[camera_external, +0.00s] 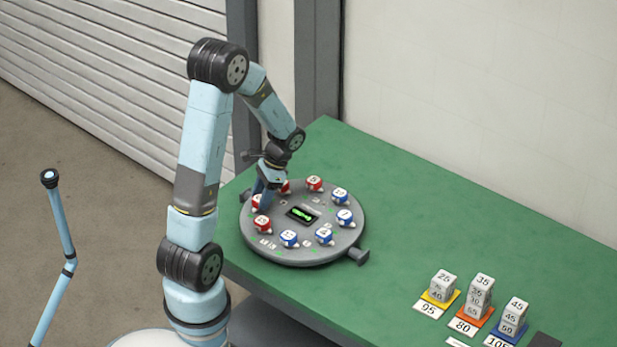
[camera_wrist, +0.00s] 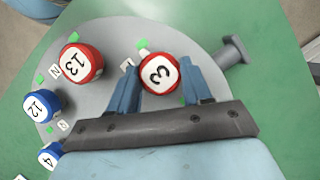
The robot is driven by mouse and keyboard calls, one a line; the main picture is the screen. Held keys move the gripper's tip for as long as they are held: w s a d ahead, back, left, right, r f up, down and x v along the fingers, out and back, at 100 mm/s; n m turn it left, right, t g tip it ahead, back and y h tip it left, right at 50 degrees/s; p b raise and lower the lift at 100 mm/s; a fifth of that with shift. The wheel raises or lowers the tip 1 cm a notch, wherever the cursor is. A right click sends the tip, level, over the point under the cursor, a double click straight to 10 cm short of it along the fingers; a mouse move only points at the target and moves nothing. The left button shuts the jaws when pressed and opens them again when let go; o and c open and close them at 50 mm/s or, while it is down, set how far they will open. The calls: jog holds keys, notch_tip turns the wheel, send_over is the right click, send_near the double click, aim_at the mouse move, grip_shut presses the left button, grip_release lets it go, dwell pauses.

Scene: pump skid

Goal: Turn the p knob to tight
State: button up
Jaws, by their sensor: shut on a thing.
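The round grey dial plate (camera_external: 300,256) lies on the green table, with red and blue numbered knobs around its rim. My gripper (camera_external: 262,192) reaches down to the plate's left side. In the wrist view its two blue fingers (camera_wrist: 163,84) are shut on a red knob with a white top marked 3 (camera_wrist: 158,73), one finger on each side. That red knob (camera_external: 256,202) is partly hidden by the fingers in the external view. I cannot read a letter p on any plate label.
A red 13 knob (camera_wrist: 81,63) and a blue 12 knob (camera_wrist: 42,105) sit near the held knob. A grey peg (camera_external: 359,255) sticks out of the plate's right side. Stacked number blocks (camera_external: 480,295) stand at the table's front right. The table's middle is clear.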

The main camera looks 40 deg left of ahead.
dwell(0.3)
jog(key=o, duration=1)
jog(key=shift+o, duration=0.2)
jog(key=v, duration=1.3)
jog(key=shift+r, duration=0.3)
jog(key=shift+w+r, duration=0.1)
jog(key=s+d+r+n+t+h, duration=0.1)
jog(key=s+d+r+n+t, duration=0.2)
jog(key=s+r, duration=0.3)
jog(key=s+d+r+n+t+h, duration=0.1)
jog(key=s+r+t, duration=0.5)
jog(key=s, duration=0.7)
jog(key=d+n, duration=0.1)
jog(key=d, duration=0.1)
jog(key=shift+s+d+r+n+t, duration=0.15)
jog(key=shift+d+r+n+t, duration=0.15)
jog(key=shift+d+n, duration=0.1)
